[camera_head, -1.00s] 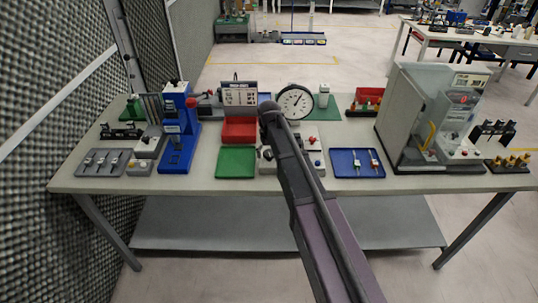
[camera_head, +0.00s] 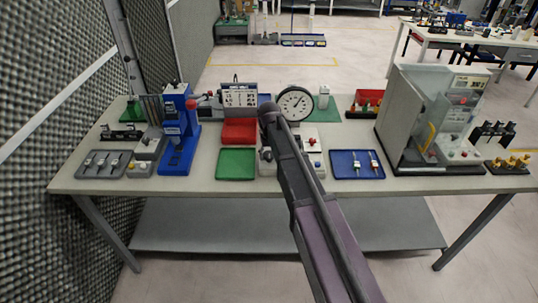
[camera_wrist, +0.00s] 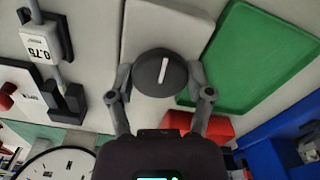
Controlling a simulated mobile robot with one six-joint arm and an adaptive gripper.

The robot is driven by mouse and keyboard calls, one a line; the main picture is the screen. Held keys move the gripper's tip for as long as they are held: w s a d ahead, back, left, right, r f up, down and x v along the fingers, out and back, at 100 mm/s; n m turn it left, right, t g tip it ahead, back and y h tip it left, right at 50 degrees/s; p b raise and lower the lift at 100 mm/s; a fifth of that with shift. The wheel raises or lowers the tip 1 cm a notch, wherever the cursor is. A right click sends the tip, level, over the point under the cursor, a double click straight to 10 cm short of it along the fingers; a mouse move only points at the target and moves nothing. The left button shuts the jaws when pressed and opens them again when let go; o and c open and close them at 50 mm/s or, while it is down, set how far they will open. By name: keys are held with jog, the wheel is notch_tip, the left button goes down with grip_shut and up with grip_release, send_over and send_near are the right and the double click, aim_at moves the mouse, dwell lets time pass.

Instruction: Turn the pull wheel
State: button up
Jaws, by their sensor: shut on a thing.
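The pull wheel appears to be the dark round knob (camera_wrist: 160,76) with a white line on its face, in the wrist view. The line stands almost upright in that picture, leaning slightly right at the top. My gripper (camera_wrist: 160,92) has one finger on each side of the knob and is shut on it. The knob sits in front of a light grey plate (camera_wrist: 168,22). In the head view my arm covers the gripper and the knob.
A green tray (camera_head: 236,164) and a red bin (camera_head: 239,132) lie left of my arm. A dial gauge (camera_head: 295,103) stands behind it. A blue tray (camera_head: 357,164) is to the right. A blue press (camera_head: 178,140) stands further left, a grey machine (camera_head: 410,120) far right.

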jog(key=m, duration=0.7)
jog(key=shift+s, duration=0.1)
jog(key=m, duration=0.7)
dwell(0.3)
jog(key=o, duration=1.1)
jog(key=shift+o, duration=0.2)
